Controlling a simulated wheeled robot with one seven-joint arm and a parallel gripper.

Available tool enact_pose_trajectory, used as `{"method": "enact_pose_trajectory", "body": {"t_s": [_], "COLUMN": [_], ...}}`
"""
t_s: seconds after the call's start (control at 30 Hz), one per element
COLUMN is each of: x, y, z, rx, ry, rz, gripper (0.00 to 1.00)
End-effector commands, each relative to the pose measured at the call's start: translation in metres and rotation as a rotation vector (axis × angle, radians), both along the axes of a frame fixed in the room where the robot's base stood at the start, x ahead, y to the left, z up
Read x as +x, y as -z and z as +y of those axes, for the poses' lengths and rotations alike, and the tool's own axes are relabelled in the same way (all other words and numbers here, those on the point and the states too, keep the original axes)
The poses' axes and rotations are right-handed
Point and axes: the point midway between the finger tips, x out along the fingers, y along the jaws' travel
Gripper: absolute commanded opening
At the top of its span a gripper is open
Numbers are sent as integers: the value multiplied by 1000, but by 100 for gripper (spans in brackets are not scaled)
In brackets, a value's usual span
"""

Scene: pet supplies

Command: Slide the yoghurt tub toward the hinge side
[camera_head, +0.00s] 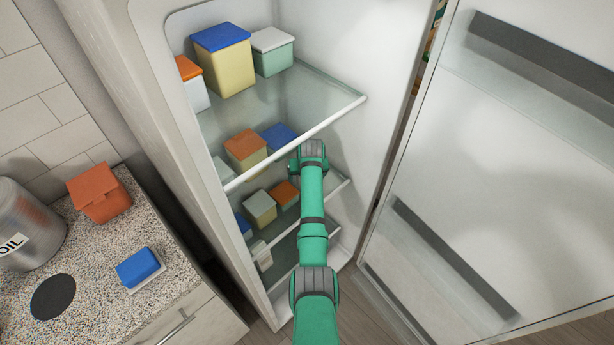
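Several lidded tubs stand in the open fridge, and I cannot tell which is the yoghurt tub. On the top shelf (255,112) are a yellow tub with a blue lid (226,67), a pale green tub with a white lid (272,56) and a white tub with an orange lid (192,84). One level down are a yellow tub with an orange lid (246,150) and a blue-lidded tub (278,136). My green arm reaches into the fridge, its far visible joint in front of the middle level. My gripper is hidden beyond that joint.
The fridge door (530,150) stands open at the right, the hinge side. Shelf front edges (300,142) lie close to my arm.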

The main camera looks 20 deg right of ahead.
Motion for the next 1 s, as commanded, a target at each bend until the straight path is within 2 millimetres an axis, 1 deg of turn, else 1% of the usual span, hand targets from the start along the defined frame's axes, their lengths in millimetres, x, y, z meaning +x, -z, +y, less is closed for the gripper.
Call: {"method": "enact_pose_trajectory", "body": {"t_s": [0.3,0.43,0.6,0.8,1.0], "x": [-17,-22,-25,-25,-25], "y": [-41,-55,-63,-63,-63], "z": [3,5,6,10,9], "rx": [0,-1,0,0,0], "ry": [0,-1,-2,-8,-6], "rz": [-3,-2,-1,0,0], "gripper": [84,84,84,84,84]}}
